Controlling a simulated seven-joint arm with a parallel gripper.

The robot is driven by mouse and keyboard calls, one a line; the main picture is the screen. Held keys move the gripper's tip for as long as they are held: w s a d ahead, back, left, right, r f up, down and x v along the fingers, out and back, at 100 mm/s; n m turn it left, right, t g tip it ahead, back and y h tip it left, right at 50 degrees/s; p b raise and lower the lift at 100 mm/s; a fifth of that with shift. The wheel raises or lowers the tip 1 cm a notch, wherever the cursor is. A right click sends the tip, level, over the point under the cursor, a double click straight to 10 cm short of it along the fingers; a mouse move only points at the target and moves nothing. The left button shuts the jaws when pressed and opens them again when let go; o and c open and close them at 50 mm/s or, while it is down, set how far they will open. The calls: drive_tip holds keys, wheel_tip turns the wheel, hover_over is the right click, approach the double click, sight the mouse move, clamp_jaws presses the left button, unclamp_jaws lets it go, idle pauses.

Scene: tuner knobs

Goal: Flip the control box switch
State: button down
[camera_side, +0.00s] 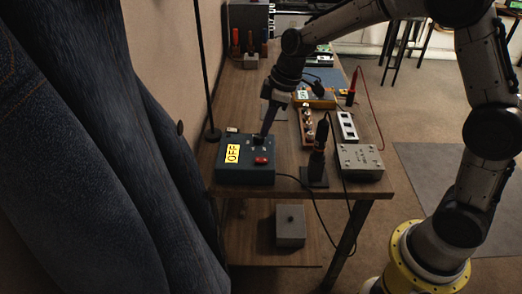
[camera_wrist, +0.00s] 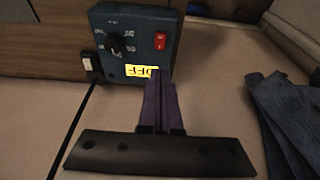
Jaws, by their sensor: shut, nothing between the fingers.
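The control box (camera_side: 246,172) is a dark teal case on the near left of the workbench. It bears a yellow "OFF" label (camera_side: 233,153), a red switch (camera_side: 261,160) and a black knob. In the wrist view the box (camera_wrist: 135,22) shows its red switch (camera_wrist: 160,41) at upper right, the round knob (camera_wrist: 115,45) at left and the label (camera_wrist: 138,72) below. My gripper (camera_side: 264,134) points down over the box's far side. Its fingers (camera_wrist: 161,76) are together, empty, and cover part of the label. I cannot tell whether they touch the box.
A black post (camera_side: 316,160) on a base and a grey metal box (camera_side: 359,162) stand to the right on the bench. A thin lamp stand (camera_side: 205,70) rises at the left. A dark cable runs from the control box. Blue denim cloth (camera_side: 90,150) hangs in the left foreground.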

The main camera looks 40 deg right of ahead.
sight(264, 160)
drive_tip(key=x, duration=0.8)
drive_tip(key=shift+s+d+f, duration=0.25)
drive_tip(key=shift+f, duration=0.15)
drive_tip(key=shift+f, duration=0.2)
drive_tip(key=shift+s+d, duration=0.55)
drive_tip(key=v, duration=1.4)
drive_tip(key=shift+s+d, duration=0.35)
